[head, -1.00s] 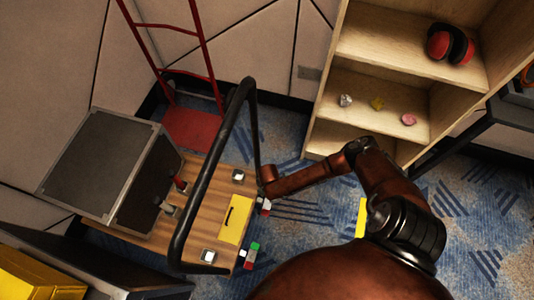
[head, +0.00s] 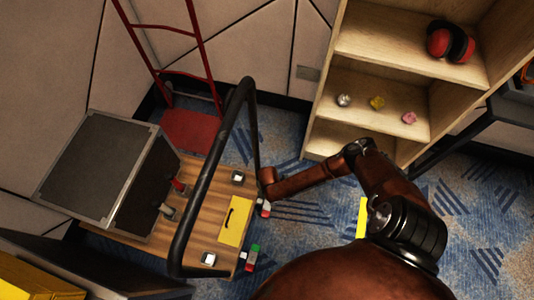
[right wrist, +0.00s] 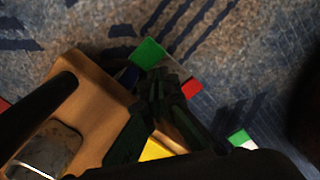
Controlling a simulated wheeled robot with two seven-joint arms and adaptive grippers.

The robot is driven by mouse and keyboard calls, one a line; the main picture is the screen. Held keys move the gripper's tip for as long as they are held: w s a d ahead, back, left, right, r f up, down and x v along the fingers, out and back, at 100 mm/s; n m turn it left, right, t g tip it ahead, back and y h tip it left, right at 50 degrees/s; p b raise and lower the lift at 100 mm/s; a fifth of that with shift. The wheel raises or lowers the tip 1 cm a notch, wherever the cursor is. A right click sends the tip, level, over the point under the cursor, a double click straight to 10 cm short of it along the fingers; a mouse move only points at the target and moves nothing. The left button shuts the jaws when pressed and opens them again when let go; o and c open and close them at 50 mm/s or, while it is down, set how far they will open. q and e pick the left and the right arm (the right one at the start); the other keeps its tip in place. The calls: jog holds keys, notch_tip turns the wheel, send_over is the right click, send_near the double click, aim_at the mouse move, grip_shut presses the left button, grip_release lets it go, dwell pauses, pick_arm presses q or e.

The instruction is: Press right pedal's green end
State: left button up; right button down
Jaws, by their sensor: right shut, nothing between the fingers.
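The wooden cart deck (head: 200,178) has two small coloured pedals at its right edge. The right pedal (head: 264,208) shows red and white in the head view, and its other end is hidden by my right arm. In the right wrist view its green end (right wrist: 148,52) lies just beyond the fingertips, with a red part (right wrist: 191,88) beside them. My right gripper (right wrist: 162,82) is shut and empty over this pedal; I cannot tell whether it touches. The other pedal (head: 250,257) shows green, white and red. My left gripper is out of view.
A black bar handle (head: 212,165) arches over the deck, close to my right arm. A grey case (head: 100,165) and two levers (head: 172,198) sit left of a yellow panel (head: 235,220). A wooden shelf (head: 390,75) stands behind. Blue carpet (head: 310,220) is open at right.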

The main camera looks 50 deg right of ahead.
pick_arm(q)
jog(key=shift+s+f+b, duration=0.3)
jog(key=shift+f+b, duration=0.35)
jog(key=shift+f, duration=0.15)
pick_arm(e)
jog(key=shift+f, duration=1.35)
pick_arm(q)
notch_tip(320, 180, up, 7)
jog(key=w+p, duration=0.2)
jog(key=p, duration=0.3)
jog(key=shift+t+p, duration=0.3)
jog(key=shift+p, duration=0.1)
pick_arm(e)
notch_tip(320, 180, up, 7)
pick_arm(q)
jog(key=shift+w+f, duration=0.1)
